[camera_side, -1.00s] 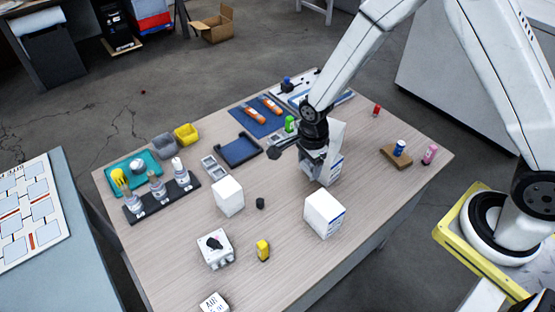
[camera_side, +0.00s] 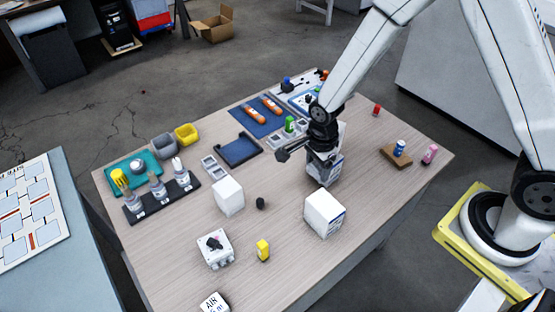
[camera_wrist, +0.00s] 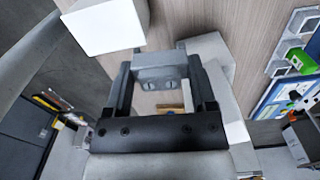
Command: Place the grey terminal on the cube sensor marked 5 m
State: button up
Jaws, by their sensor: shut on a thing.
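In the side view my gripper (camera_side: 318,156) is low over the table's middle right, in front of a white box-shaped cube (camera_side: 328,176); the terminal cannot be made out there. A second white cube (camera_side: 324,213) with a blue-edged label stands nearer the camera. A plain white cube (camera_side: 229,196) stands to the left. A white block with "AIR" lettering (camera_side: 213,303) is cut by the bottom edge. No 5 m mark is clearly readable.
A white switch box (camera_side: 215,249), a yellow piece (camera_side: 263,250) and a small black cylinder (camera_side: 260,203) stand on the near table.

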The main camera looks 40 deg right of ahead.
jog(key=shift+s+a+r, duration=0.1)
jog(key=shift+a, duration=0.55)
jog(key=s+a+r+n, duration=0.2)
jog(key=s+a+n, duration=0.3)
jog(key=s+a, duration=0.3)
jog(key=s+a+r+n, duration=0.2)
jog(key=s+a+n, duration=0.3)
jog(key=s+a, duration=0.4)
jog(key=a, duration=0.7)
jog(key=shift+s+a+r, duration=0.15)
jog(key=shift+a+r, duration=0.05)
jog(key=shift+r, duration=0.05)
send_over(216, 306)
jog(key=f, duration=0.8)
jog(key=shift+s+d+f, duration=0.2)
jog(key=shift+s+d, duration=0.15)
jog(key=shift+d, duration=0.05)
jog(key=shift+w+a+f, duration=0.3)
jog(key=shift+a+f, duration=0.05)
jog(key=shift+f, duration=0.1)
jog(key=shift+f, duration=0.15)
